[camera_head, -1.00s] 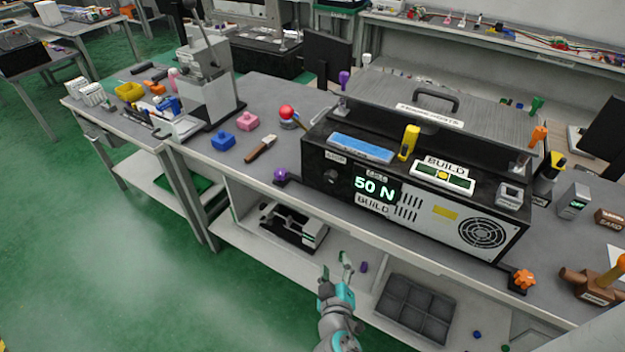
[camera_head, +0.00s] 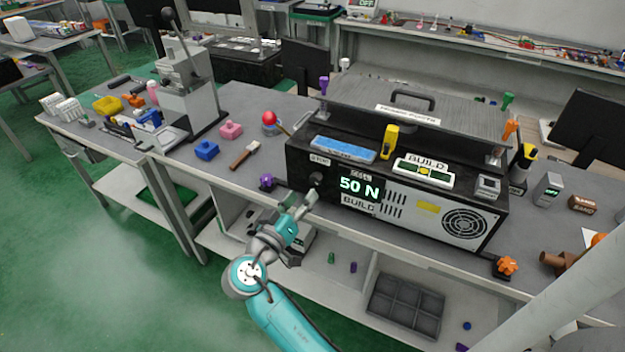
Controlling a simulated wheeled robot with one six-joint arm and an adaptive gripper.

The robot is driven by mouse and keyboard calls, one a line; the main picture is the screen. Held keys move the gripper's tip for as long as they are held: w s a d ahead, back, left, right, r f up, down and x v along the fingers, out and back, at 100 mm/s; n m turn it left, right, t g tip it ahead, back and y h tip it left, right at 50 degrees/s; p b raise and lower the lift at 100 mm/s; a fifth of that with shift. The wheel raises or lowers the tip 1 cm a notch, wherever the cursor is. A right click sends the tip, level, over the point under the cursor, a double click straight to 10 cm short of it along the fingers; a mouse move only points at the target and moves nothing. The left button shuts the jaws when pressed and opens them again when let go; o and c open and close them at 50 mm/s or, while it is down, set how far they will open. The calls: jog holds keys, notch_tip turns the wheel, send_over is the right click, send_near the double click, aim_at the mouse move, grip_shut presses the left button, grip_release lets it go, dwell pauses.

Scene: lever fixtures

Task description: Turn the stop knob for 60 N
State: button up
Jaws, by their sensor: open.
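The black machine (camera_head: 300,168) stands on the bench, and its green display (camera_head: 360,188) reads "50 N". A round dark knob (camera_head: 317,180) sits on its front face, left of the display, below a small label too small to read. I take it for the stop knob. My gripper (camera_head: 301,199) is open and empty, in front of the machine's lower left front. Its fingers point up toward the knob and appear just below it. I cannot tell whether they touch it. The knob is not covered.
An orange star knob (camera_head: 507,265) is at the front right. A grey divided tray (camera_head: 405,305) is below.

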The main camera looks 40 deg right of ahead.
aim_at(314, 180)
jog(key=x, duration=0.7)
jog(key=shift+w+d, duration=0.1)
jog(key=shift+d, duration=0.2)
grip_shut()
